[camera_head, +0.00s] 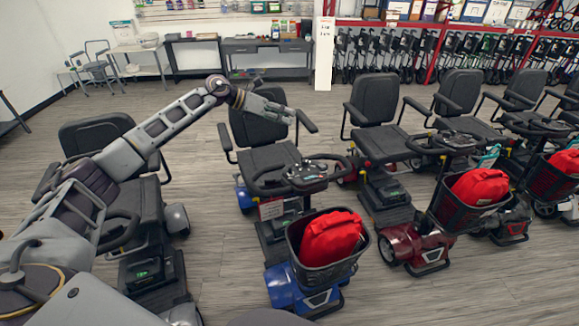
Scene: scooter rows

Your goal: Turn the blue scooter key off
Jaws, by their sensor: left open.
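The blue scooter (284,287) stands in the middle foreground, with a black seat and a dark front basket (318,272) holding a red bag (331,238). Its handlebar console (306,173) faces the seat. The key is too small to make out on the console. My left arm reaches in from the left, and my left gripper (287,113) is raised in front of the scooter's seat back in the picture, above and left of the console. It is open, holds nothing visible and is apart from the console. My right gripper is not in view.
A red scooter (418,246) with a red bag stands to the right, with more scooters beyond it. Another scooter (152,262) is partly hidden behind my left arm. Desks (266,52) and shelves line the back wall. Grey floor (225,245) shows between the scooters.

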